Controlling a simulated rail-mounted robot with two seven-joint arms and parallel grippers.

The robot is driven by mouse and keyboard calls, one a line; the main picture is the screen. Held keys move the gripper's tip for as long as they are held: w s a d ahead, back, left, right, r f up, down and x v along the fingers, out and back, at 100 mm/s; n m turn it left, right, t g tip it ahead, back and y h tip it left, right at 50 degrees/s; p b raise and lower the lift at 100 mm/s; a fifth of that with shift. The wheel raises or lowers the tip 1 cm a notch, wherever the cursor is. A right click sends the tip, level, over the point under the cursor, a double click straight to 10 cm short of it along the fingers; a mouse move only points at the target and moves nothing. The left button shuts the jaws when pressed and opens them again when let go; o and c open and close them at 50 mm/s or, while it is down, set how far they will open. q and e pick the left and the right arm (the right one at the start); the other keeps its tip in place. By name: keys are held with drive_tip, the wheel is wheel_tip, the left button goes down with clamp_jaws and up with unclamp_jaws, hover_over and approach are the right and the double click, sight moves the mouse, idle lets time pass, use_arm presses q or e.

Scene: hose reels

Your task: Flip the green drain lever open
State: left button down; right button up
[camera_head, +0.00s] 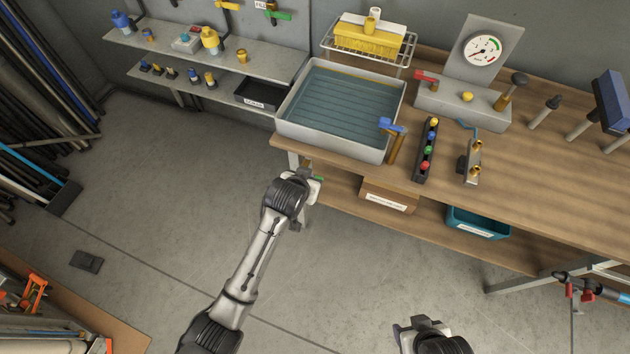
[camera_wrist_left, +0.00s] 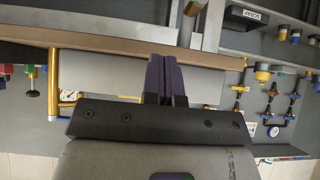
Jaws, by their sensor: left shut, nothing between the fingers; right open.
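A small green piece (camera_head: 318,178) shows beside my left gripper (camera_head: 308,181), below the front left corner of the grey basin (camera_head: 292,122); it is mostly hidden, so its lever shape and position cannot be told. Another green lever (camera_head: 278,15) is on a brass valve on the back wall near a "FILL" label. My left gripper is shut and empty; in the left wrist view its dark fingers (camera_wrist_left: 165,75) are together in front of a grey panel. Whether they touch anything cannot be told. My right gripper (camera_head: 402,328) is open, low at the bottom edge, away from the bench.
The floor in front is mostly free.

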use_arm(q)
drive_tip(key=w+d+f+b, duration=0.2)
drive_tip(key=w+f, duration=0.3)
drive_tip(key=f, duration=0.4)
drive_tip(key=shift+f+b, duration=0.2)
drive_tip(key=shift+b, duration=0.55)
